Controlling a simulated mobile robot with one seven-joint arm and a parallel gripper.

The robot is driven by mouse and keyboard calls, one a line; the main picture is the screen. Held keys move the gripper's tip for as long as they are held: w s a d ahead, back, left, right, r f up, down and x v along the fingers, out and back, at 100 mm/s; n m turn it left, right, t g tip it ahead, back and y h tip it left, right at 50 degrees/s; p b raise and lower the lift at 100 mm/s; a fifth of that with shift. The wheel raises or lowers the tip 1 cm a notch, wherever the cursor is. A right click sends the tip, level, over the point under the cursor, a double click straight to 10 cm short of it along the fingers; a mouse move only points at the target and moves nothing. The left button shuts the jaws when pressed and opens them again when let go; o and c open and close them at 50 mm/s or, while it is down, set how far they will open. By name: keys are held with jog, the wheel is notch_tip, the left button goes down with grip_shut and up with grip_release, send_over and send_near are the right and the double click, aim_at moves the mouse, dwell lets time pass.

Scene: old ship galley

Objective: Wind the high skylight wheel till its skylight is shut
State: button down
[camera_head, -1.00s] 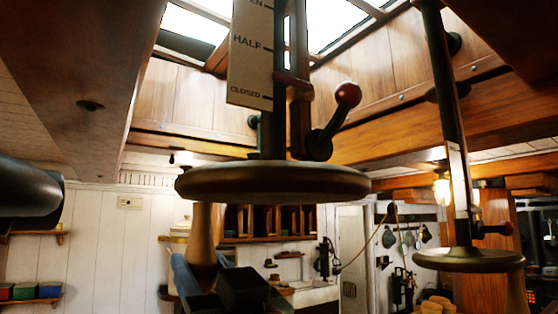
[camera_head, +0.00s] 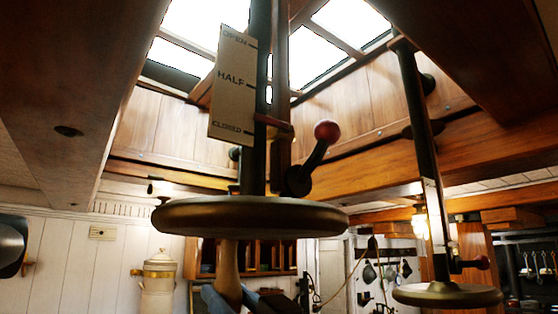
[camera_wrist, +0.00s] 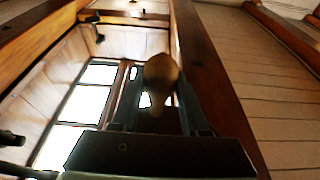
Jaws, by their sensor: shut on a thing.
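The near skylight wheel (camera_head: 250,217) is a dark, flat bronze disc on an upright shaft. A pale wooden handle (camera_head: 228,268) hangs below its rim. My gripper (camera_head: 237,298), with blue-grey fingers, is shut on this handle from below; the wrist view shows the handle (camera_wrist: 160,82) between the fingers (camera_wrist: 158,118). A plate (camera_head: 232,85) marked OPEN, HALF and CLOSED stands above the wheel. A red band (camera_head: 275,123) sits beside it, close to the CLOSED mark. The skylight panes (camera_head: 318,55) are bright overhead; I cannot tell how far open they are.
A lever with a red knob (camera_head: 327,132) sticks out above the near wheel. A second wheel (camera_head: 447,294) on its own shaft stands at the right. Wooden beams (camera_head: 75,90) hang low on both sides. A white urn (camera_head: 158,285) stands by the back wall.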

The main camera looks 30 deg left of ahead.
jog(key=w+d+b, duration=0.1)
jog(key=w+d, duration=0.3)
jog(key=d, duration=0.3)
jog(key=s+d+b, duration=0.3)
jog(key=s+d, duration=0.3)
jog(key=d, duration=0.3)
jog(key=shift+s+b, duration=0.25)
jog(key=shift+b, duration=0.05)
